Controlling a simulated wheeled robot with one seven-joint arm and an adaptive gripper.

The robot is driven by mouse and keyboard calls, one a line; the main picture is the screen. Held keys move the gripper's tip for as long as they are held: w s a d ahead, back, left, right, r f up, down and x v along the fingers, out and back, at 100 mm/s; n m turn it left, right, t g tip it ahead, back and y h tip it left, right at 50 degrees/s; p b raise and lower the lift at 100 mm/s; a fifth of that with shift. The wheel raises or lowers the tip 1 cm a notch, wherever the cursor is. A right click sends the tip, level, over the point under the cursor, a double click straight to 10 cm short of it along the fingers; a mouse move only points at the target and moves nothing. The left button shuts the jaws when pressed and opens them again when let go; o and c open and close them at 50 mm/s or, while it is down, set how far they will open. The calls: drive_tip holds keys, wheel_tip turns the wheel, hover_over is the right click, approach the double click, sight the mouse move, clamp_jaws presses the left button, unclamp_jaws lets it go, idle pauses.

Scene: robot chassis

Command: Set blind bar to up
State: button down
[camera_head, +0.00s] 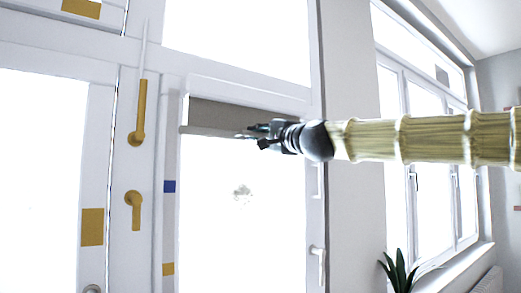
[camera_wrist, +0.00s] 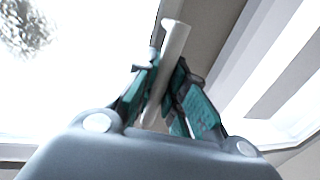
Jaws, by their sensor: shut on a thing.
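The blind bar is a pale bar along the lower edge of a short grey-brown blind (camera_head: 215,115), near the top of the middle window in the head view. In the wrist view the blind bar (camera_wrist: 174,45) is a pale rod end standing up between the two teal finger pads. My gripper (camera_head: 250,131) is at the right part of the bar, at the blind's lower edge. In the wrist view my gripper (camera_wrist: 165,90) is shut on the bar, with a finger on each side of it. The part of the bar behind the gripper is hidden.
A door with gold handles (camera_head: 136,130) stands at the left. A white window handle (camera_head: 318,255) is below the gripper at the right of the frame. Side windows (camera_head: 425,150) and a green plant (camera_head: 399,272) are at the right. The window glass below the blind is uncovered.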

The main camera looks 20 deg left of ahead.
drive_tip(key=shift+r, duration=0.75)
drive_tip(key=c, duration=1.5)
unclamp_jaws()
drive_tip(key=shift+o, duration=0.2)
drive_tip(key=shift+d, duration=0.1)
drive_tip(key=v, duration=1.2)
drive_tip(key=shift+f, duration=0.1)
